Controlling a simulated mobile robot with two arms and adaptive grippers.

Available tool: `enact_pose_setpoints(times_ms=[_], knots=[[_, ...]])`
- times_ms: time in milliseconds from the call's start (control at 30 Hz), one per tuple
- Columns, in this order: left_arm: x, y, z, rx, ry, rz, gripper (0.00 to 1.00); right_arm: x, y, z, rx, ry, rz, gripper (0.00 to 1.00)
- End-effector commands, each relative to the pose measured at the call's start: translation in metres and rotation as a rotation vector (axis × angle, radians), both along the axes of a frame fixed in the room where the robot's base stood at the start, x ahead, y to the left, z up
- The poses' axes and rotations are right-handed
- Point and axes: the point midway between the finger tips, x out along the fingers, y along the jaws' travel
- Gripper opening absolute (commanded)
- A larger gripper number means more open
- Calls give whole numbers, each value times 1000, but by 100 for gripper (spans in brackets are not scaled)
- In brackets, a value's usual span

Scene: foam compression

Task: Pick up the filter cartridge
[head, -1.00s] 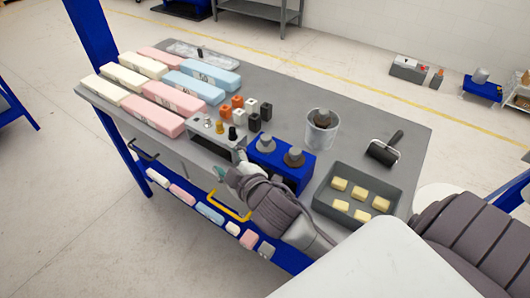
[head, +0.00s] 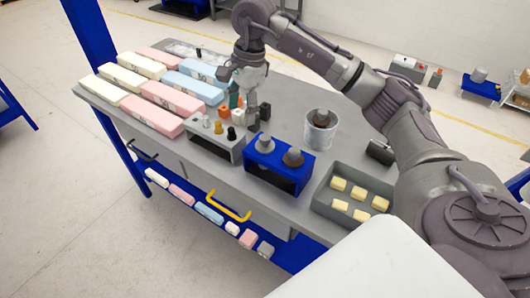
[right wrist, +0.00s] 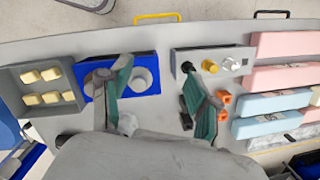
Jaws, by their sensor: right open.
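No part is plainly labelled a filter cartridge. My right gripper (head: 243,100) points down over the small orange and black blocks, behind the grey fixture. In the right wrist view its teal fingers (right wrist: 165,88) are wide apart with nothing held between them. One finger partly covers the blue box (right wrist: 148,60) in that view. My left gripper is out of view.
Pink, cream and blue foam blocks (head: 168,94) fill the table's left. The grey fixture (head: 209,146) with small knobs stands before the gripper. A grey tray (head: 325,200) of yellow pieces is at right. A black roller (head: 380,153) is partly hidden by my arm.

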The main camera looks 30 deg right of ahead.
Motion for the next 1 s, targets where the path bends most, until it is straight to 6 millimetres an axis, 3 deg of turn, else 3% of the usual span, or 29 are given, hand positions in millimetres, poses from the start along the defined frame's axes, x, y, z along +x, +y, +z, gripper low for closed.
enact_pose_setpoints(times_ms=[33, 100, 200, 367, 600, 833, 1000], knots=[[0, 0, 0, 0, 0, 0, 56, -1, -21, 9, -71, 10, -14, 62], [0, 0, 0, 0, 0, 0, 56, -3, -42, 17, -141, 29, -26, 62], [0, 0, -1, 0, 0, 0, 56, -6, -54, 16, -183, 45, -34, 62], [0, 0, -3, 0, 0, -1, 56, -8, -54, -11, -184, 53, -31, 62], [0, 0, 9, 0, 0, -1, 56, -8, -54, -51, -184, 50, -34, 62], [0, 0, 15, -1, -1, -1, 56, -8, -55, -68, -183, 49, -33, 62], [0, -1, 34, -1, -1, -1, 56, -13, -57, -89, -182, 52, -34, 62]])
